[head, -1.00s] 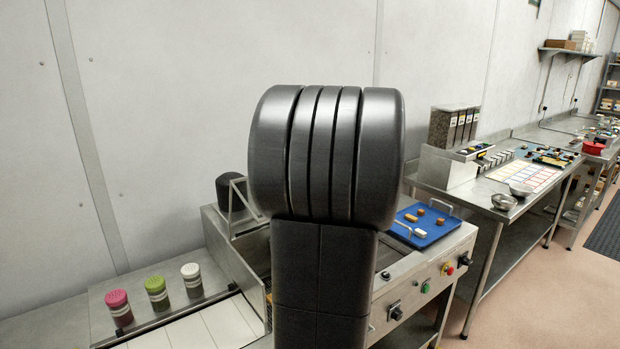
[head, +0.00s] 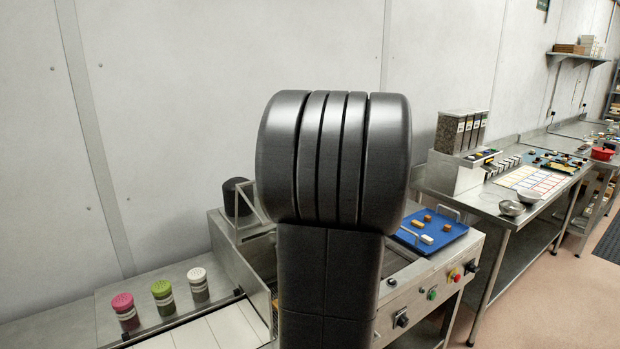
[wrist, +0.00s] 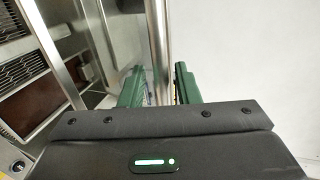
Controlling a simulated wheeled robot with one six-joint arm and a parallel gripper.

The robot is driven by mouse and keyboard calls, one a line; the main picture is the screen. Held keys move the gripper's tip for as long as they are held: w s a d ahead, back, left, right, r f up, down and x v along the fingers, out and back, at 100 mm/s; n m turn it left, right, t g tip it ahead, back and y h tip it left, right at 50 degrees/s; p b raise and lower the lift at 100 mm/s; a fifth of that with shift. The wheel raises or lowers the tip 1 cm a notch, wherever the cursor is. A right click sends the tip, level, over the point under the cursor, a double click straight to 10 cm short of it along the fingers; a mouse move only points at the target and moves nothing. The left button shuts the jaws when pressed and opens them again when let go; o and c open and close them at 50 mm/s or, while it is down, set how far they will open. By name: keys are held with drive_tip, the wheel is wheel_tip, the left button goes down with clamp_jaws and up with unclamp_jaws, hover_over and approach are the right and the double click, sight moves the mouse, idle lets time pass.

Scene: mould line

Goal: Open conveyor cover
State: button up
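In the wrist view my gripper (wrist: 160,88) has its two green fingers apart, one on each side of a long steel bar (wrist: 156,40). A narrow gap shows on the right of the bar; contact on the left is unclear. The bar runs along the edge of a steel machine with dark grilles (wrist: 50,62). I cannot tell whether it belongs to the conveyor cover. In the head view my own arm hides the gripper and the middle of the steel machine (head: 405,300). A slanted steel frame (head: 248,212) shows left of my arm.
A blue tray (head: 457,229) with small pieces sits on the machine's right. Pink (head: 125,312), green (head: 163,298) and white-topped (head: 198,285) jars stand at left. A steel bench (head: 480,200) holds bowls and bins.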

drive_tip(key=b+v, duration=0.3)
drive_tip(key=v, duration=1)
drive_tip(key=shift+s+d+b, duration=0.15)
drive_tip(key=shift+s+b, duration=0.2)
drive_tip(key=shift+b, duration=0.05)
drive_tip(key=p+x, duration=0.3)
drive_tip(key=x, duration=0.9)
drive_tip(key=shift+w+r+p, duration=0.1)
drive_tip(key=shift+w+p, duration=0.3)
drive_tip(key=shift+w+a+f, duration=0.2)
drive_tip(key=shift+w+a, duration=0.2)
drive_tip(key=shift+a, duration=0.1)
drive_tip(key=shift+f, duration=0.1)
